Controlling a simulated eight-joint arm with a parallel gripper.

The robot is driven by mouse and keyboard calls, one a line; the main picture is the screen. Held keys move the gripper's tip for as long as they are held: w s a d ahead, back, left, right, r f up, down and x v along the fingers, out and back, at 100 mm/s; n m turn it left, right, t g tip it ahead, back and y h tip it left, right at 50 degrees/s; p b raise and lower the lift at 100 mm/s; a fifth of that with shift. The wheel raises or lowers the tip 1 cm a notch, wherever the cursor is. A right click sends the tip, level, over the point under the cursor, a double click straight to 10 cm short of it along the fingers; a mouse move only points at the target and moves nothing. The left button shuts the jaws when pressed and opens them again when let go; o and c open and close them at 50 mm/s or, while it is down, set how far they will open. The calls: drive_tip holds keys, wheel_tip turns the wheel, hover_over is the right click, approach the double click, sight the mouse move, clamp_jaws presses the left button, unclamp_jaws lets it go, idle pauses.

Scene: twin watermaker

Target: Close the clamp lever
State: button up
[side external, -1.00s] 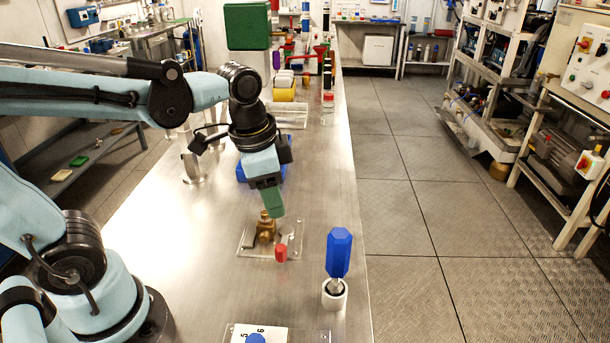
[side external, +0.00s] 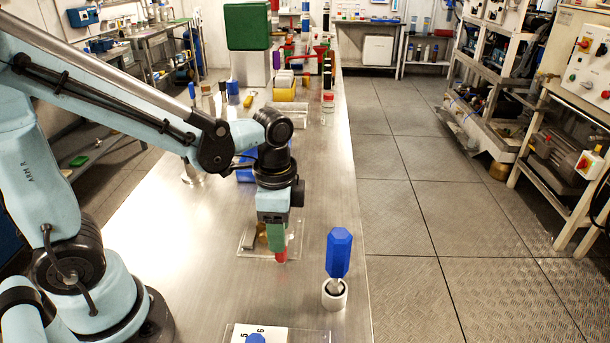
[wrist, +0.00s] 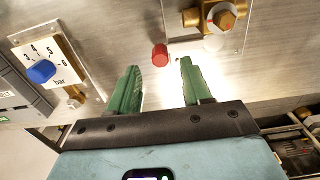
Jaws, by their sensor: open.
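A clear plate (side external: 246,251) on the bench carries a brass fitting (side external: 262,234) and a red cylindrical knob (side external: 282,257). The knob looks like a lever's grip, but its link to the brass part is not clear. The wrist view also shows the red knob (wrist: 160,55), with the brass fitting (wrist: 212,17) to its upper right. My gripper (wrist: 160,64) is open, with its green fingers either side of the knob's line and the knob between or just beyond the tips. In the side view my gripper (side external: 279,246) points down and partly covers the brass fitting and the knob's top.
A blue-handled tool (side external: 338,254) stands upright in a white holder (side external: 334,297) near the bench's right edge. A numbered gauge plate (wrist: 39,50) with a blue knob (wrist: 41,72) sits at left in the wrist view. Coloured items stand farther back on the bench.

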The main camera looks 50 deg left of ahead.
drive_tip(key=shift+f, duration=2.3)
clamp_jaws()
